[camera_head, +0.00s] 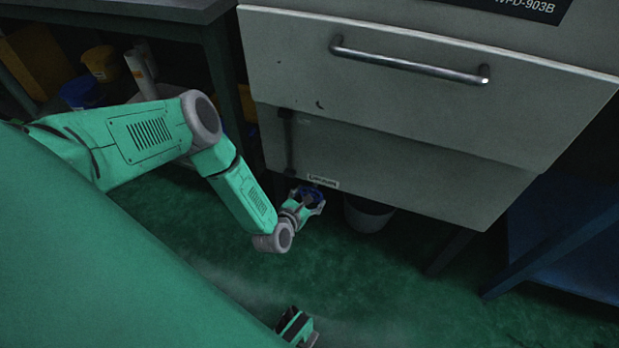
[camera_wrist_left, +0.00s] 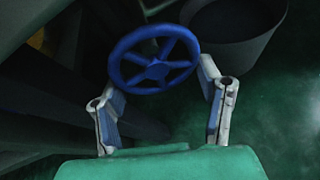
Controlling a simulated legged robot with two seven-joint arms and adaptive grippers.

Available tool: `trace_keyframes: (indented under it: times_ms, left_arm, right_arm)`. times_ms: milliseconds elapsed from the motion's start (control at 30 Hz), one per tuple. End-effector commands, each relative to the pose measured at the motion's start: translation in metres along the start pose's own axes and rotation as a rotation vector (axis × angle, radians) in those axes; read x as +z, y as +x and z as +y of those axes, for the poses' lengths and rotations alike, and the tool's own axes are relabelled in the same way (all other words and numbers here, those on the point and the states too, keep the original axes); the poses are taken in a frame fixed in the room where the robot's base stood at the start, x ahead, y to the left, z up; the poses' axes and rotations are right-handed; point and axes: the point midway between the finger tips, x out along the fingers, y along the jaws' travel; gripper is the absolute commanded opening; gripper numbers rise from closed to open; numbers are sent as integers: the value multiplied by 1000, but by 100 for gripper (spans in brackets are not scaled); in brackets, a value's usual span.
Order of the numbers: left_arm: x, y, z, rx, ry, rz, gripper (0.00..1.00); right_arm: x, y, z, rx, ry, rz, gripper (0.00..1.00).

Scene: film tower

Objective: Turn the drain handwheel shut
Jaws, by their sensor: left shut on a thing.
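The blue handwheel (camera_head: 311,192) sits low, under the bottom edge of the grey cabinet, near a small white label plate (camera_head: 323,181). In the left wrist view the handwheel (camera_wrist_left: 156,70) shows as a round spoked rim, seen at a tilt. My left gripper (camera_head: 308,203) reaches it from below. In the left wrist view the two fingers of my left gripper (camera_wrist_left: 158,84) stand on either side of the wheel's near rim, shut on it. The contact itself is partly hard to see.
The grey cabinet (camera_head: 400,110) with a metal bar handle (camera_head: 410,62) hangs above the wheel. A grey bucket (camera_head: 368,214) stands on the green floor right of the wheel. A dark bench (camera_head: 110,20) is at the left, and a blue panel (camera_head: 570,240) at the right.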

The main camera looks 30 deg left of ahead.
Motion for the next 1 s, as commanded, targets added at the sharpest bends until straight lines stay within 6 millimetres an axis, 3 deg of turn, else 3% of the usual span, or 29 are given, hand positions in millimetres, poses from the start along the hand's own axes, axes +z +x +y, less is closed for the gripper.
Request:
trace_keyframes:
  times_ms: [267,1000]
  left_arm:
    - [1,-1,4,65,158,34,31]
    - [6,-5,11,307,801,170,31]
  right_arm:
    - [0,-2,0,0,0,0,0]
    - [0,-4,0,0,0,0,0]
